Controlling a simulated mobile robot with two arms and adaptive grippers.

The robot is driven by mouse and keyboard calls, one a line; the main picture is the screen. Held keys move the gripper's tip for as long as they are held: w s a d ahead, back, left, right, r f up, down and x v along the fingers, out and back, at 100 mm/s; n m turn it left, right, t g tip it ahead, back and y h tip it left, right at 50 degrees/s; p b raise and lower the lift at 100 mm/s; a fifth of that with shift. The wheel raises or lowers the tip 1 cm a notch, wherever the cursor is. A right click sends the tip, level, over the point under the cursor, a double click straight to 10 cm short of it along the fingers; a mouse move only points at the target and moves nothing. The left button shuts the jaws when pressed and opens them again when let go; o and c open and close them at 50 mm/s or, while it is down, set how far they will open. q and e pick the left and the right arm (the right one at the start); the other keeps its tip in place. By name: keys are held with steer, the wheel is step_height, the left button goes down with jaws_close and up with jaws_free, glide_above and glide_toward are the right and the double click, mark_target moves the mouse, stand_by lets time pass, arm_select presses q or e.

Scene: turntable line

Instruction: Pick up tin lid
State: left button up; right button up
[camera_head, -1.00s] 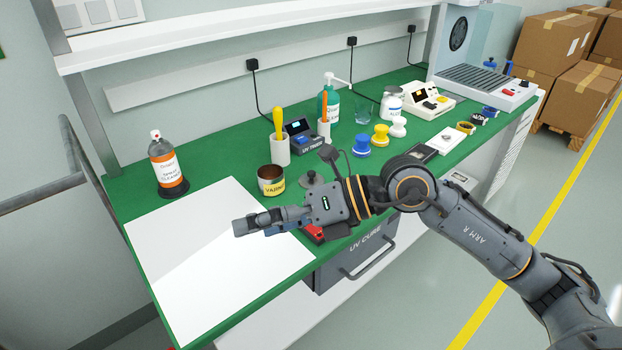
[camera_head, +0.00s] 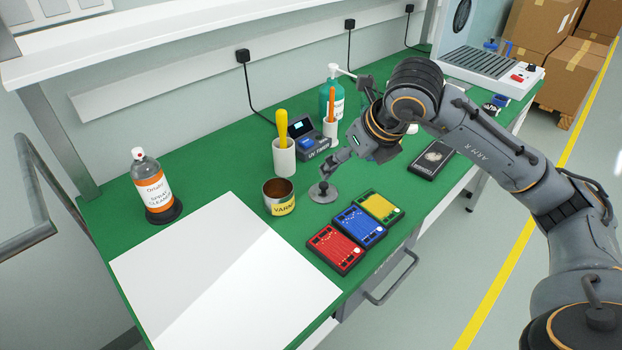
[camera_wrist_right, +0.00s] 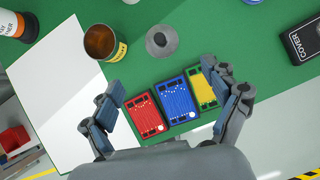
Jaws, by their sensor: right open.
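The tin lid (camera_head: 322,194) is a flat grey disc with a small knob. It lies on the green bench top, right of the open varnish tin (camera_head: 283,207). In the right wrist view the lid (camera_wrist_right: 162,42) sits near the top middle, beyond my fingertips. My right gripper (camera_head: 338,172) is close to the lid's knob in the head view, and whether they touch is unclear. In the wrist view my right gripper (camera_wrist_right: 168,95) has its fingers spread wide with nothing between them. My left gripper is out of view.
Red (camera_head: 336,250), blue (camera_head: 360,228) and yellow (camera_head: 380,207) boards lie in front of the lid. A white sheet (camera_head: 225,270) is at left. A spray cleaner bottle (camera_head: 152,187) and a white holder (camera_head: 284,158) stand behind. A black cover box (camera_head: 432,160) lies right.

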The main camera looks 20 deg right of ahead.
glide_toward(326, 188)
steer(key=x, duration=0.3)
steer(key=shift+w+f, duration=0.45)
steer(key=shift+f, duration=0.1)
steer(key=p+x, duration=0.1)
steer(key=x, duration=0.3)
steer(key=shift+w+f, duration=0.15)
steer(key=shift+f, duration=0.1)
steer(key=shift+w+f, duration=0.1)
steer(key=shift+f, duration=0.05)
steer(key=shift+c, duration=1)
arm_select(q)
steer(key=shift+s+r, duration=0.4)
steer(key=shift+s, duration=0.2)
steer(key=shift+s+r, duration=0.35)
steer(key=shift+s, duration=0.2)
arm_select(e)
jaws_close()
